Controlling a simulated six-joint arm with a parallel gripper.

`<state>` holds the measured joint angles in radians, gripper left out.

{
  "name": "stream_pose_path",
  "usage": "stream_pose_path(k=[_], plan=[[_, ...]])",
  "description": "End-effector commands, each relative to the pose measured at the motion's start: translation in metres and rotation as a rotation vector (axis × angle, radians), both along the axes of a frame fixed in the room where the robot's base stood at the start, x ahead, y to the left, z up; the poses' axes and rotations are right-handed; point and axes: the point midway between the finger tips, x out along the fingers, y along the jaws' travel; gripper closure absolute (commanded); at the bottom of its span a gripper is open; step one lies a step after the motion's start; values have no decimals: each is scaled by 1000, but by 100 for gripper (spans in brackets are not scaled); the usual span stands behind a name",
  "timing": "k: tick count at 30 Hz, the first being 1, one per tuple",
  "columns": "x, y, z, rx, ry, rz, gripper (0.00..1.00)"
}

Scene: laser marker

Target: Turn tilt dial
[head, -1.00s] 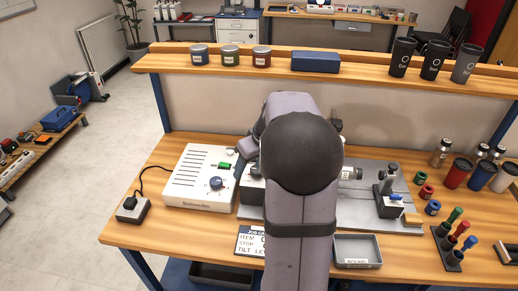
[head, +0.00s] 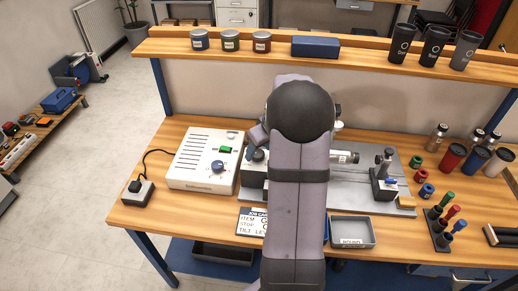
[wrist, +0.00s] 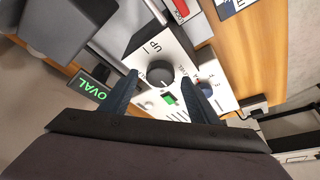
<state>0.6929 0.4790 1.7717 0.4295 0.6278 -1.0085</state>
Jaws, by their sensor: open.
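A black round dial (wrist: 160,73) sits on a white panel marked "UP" and, partly covered, what looks like "LEVEL" in the wrist view. My gripper (wrist: 168,77) is open, with one dark finger on each side of the dial in the picture. I see no finger touching the dial, and the gap in depth is hard to tell. In the head view my arm covers most of the fixture, and I cannot make out the dial or the fingertips clearly.
A white control box (head: 185,172) with a blue knob (head: 217,167) stands left of my arm. A small lit display (wrist: 90,88) reads "OVAL". A grey tray (head: 352,232) and a sign card (head: 251,222) lie at the front. Cups and marker holders stand at the right.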

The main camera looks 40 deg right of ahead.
Motion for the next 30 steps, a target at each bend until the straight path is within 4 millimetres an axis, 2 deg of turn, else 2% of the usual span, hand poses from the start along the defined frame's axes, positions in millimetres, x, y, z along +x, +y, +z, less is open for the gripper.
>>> stream_pose_path(k=[6,14,19,20,30], plan=[[5,0,-11,-1,-1,1,45],[6,0,-12,-1,-1,1,45],[5,0,-12,-1,-1,1,83],[5,0,-12,-1,-1,1,86],[5,1,-12,-1,1,-30,85]])
